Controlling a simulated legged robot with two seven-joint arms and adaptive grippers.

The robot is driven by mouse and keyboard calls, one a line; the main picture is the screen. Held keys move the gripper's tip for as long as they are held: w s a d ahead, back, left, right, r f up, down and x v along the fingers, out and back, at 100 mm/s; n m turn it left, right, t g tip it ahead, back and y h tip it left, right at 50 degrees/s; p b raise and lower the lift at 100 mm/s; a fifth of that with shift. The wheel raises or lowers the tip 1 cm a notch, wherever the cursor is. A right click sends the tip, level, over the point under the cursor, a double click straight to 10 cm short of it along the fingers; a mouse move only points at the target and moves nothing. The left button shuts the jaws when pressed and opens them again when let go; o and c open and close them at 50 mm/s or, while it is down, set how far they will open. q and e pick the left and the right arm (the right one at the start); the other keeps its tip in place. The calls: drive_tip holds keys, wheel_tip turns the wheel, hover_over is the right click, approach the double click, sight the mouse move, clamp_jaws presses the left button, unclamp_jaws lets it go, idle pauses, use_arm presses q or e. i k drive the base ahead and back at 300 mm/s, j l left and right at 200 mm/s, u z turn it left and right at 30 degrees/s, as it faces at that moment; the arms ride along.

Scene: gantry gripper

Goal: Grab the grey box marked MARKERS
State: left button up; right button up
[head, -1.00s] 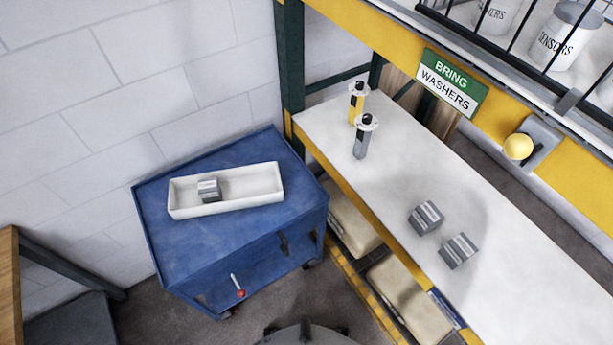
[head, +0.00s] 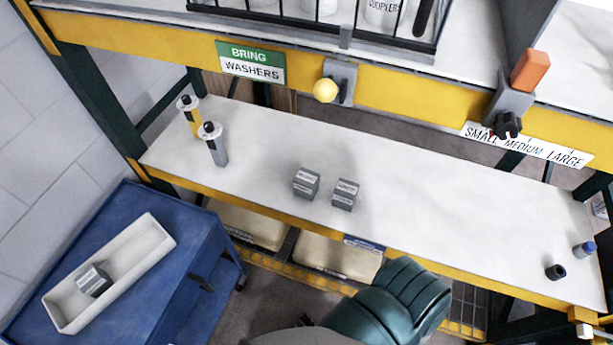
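Two small grey boxes with pale labels stand side by side on the white shelf in the head view: a left box (head: 306,183) and a right box (head: 345,194). There is a narrow gap between them. A third grey box (head: 94,281) with a pale label sits in the long white tray (head: 155,267) at the lower left. The lettering on all three is too small to read surely, so I cannot tell which one is marked MARKERS.
The tray lies on a blue cart (head: 205,245). Two upright holders, yellow (head: 195,125) and grey (head: 219,153), stand left on the white shelf (head: 450,215). A black ring (head: 555,272) and blue-capped item (head: 584,249) are far right.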

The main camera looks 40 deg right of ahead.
sight(305, 183)
drive_tip(key=k+l+z, duration=0.15)
drive_tip(key=z, duration=0.3)
drive_tip(key=l+z, duration=0.35)
drive_tip(key=z, duration=0.15)
drive_tip(key=k, duration=0.05)
